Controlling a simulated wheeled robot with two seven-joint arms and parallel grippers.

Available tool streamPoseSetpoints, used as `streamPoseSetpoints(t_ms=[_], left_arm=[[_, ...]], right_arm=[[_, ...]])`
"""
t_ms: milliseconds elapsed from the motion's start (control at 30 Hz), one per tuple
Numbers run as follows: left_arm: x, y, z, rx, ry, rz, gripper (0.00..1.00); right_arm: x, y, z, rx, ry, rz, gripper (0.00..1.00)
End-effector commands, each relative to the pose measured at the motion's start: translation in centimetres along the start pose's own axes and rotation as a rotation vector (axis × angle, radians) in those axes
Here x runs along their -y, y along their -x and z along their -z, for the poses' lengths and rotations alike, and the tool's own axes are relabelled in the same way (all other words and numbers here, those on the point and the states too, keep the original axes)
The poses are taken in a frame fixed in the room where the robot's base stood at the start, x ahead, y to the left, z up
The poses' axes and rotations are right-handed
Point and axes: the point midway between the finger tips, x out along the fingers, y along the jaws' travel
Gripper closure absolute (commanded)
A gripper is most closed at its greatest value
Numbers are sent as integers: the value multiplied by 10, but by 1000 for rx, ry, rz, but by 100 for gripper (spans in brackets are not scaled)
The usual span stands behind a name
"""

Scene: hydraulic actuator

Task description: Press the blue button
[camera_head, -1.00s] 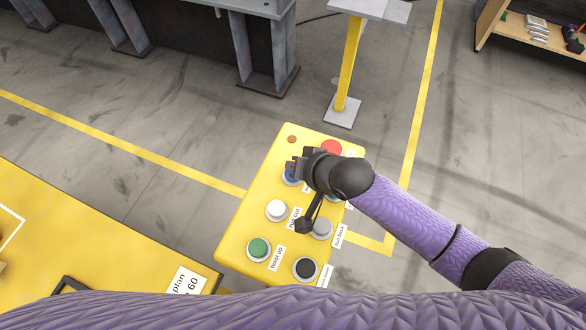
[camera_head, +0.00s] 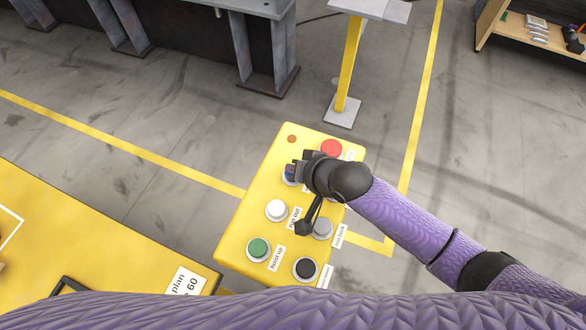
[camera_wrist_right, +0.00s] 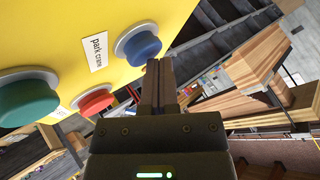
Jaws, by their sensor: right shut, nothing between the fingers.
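The blue button (camera_head: 289,176) is on the yellow control box, partly hidden behind my right gripper in the head view. In the right wrist view the blue button (camera_wrist_right: 138,45) shows as a round cap in a grey ring, beside a label reading "park crane". My right gripper (camera_head: 295,171) is shut and empty. Its fingertips (camera_wrist_right: 160,64) show at the lower right edge of the blue button in the wrist view. I cannot tell whether they touch it. My left gripper is not in view.
The yellow box (camera_head: 240,225) also carries a red button (camera_head: 331,148), a white one (camera_head: 276,210), a grey one (camera_head: 322,228), a green one (camera_head: 258,248) and a black one (camera_head: 305,268). A yellow post (camera_head: 349,65) stands behind. Open floor lies around the box.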

Motion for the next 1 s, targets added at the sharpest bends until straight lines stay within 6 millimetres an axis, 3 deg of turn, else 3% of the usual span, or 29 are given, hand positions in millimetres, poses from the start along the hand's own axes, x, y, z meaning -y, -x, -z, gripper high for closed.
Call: streamPoseSetpoints(t_ms=[700, 1000], left_arm=[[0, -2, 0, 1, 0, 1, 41], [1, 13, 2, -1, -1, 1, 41]], right_arm=[[-3, -4, -3, 1, -1, 0, 100], [4, 6, 4, 1, -1, 0, 100]])
